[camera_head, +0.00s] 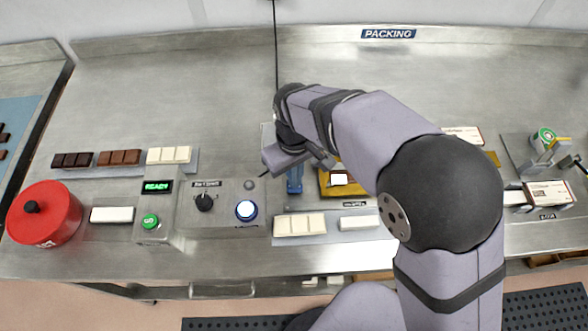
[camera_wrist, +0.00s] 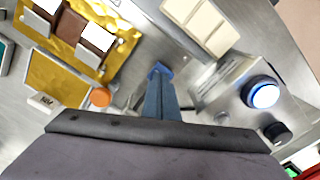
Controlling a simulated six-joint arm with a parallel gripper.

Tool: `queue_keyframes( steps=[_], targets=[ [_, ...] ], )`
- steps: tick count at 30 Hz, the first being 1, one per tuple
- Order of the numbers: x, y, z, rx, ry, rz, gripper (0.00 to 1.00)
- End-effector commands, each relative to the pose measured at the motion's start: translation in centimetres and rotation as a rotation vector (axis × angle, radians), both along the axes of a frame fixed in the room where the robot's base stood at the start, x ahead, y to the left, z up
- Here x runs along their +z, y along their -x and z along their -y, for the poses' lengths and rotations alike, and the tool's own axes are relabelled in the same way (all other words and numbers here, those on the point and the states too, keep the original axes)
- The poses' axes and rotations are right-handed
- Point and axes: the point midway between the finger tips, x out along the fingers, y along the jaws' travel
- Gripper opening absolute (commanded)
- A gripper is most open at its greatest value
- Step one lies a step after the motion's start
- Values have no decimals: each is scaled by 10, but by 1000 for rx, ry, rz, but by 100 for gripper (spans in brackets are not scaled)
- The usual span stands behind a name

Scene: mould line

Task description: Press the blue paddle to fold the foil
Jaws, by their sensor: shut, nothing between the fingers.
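The gold foil (camera_head: 328,190) lies right of the paddle, partly hidden by my arm. The foil (camera_wrist: 45,70) lies flat at left in the wrist view, with brown and white pieces on it.
A control box with a lit blue button (camera_head: 246,209) and black knob (camera_head: 204,202) stands left of the paddle. A white bar (camera_head: 300,225) lies in front. An orange round part (camera_wrist: 100,97) sits by the foil. The table behind is clear.

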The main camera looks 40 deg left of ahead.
Motion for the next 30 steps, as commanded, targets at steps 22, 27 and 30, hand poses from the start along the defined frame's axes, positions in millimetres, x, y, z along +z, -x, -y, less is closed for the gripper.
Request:
queue_keyframes(
  steps=[22, 27, 30],
  targets=[
    [24, 1, 1, 0, 3, -2, 0],
    [33, 1, 1, 0, 3, -2, 0],
    [38, 1, 1, 0, 3, -2, 0]
  ],
)
